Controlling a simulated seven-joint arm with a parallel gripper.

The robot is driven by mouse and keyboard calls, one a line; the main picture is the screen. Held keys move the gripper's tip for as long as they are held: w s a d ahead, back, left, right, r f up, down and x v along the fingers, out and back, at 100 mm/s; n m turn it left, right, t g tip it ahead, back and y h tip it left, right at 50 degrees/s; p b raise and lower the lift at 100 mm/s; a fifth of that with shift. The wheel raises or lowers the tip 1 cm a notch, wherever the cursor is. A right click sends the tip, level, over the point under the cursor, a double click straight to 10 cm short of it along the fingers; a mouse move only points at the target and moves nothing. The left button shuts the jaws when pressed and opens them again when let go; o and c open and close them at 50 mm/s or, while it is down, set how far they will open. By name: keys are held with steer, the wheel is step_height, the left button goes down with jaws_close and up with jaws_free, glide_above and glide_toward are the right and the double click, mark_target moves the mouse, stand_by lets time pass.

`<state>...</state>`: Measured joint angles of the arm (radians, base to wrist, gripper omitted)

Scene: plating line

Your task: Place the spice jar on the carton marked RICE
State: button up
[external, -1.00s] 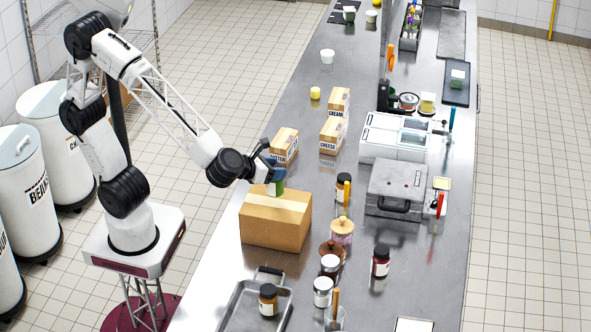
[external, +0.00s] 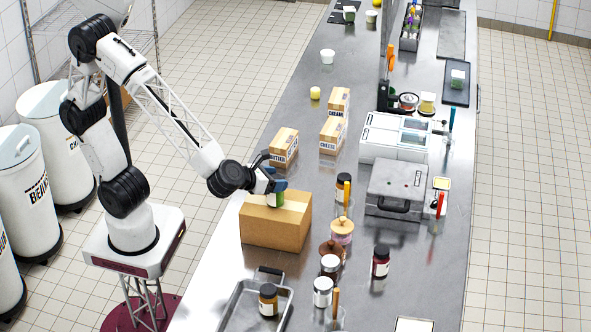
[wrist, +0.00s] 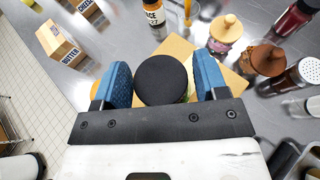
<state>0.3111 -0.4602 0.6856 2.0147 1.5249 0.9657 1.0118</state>
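My gripper (external: 276,187) is over a large brown carton (external: 270,232), with its blue fingers around a small jar (external: 276,200) with green contents. The wrist view shows the jar's round black lid (wrist: 162,80) between the two fingers (wrist: 161,82), nearly filling the gap. The jar looks upright, at or just above the carton's top; I cannot tell whether it touches. The carton also shows behind the jar in the wrist view (wrist: 178,50). I can read no RICE marking on its visible faces.
Smaller cartons marked BUTTER (external: 284,146), CHEESE (external: 333,136) and CREAM (external: 339,101) stand beyond. Several jars stand to the right, including a dark-lidded one (external: 343,186) and a pink one with a wooden lid (external: 342,232). A metal tray (external: 245,308) is in front.

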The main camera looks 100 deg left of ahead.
steer(key=shift+o, duration=0.7)
steer(key=shift+r, duration=0.2)
steer(key=v, duration=1.2)
stand_by(0.5)
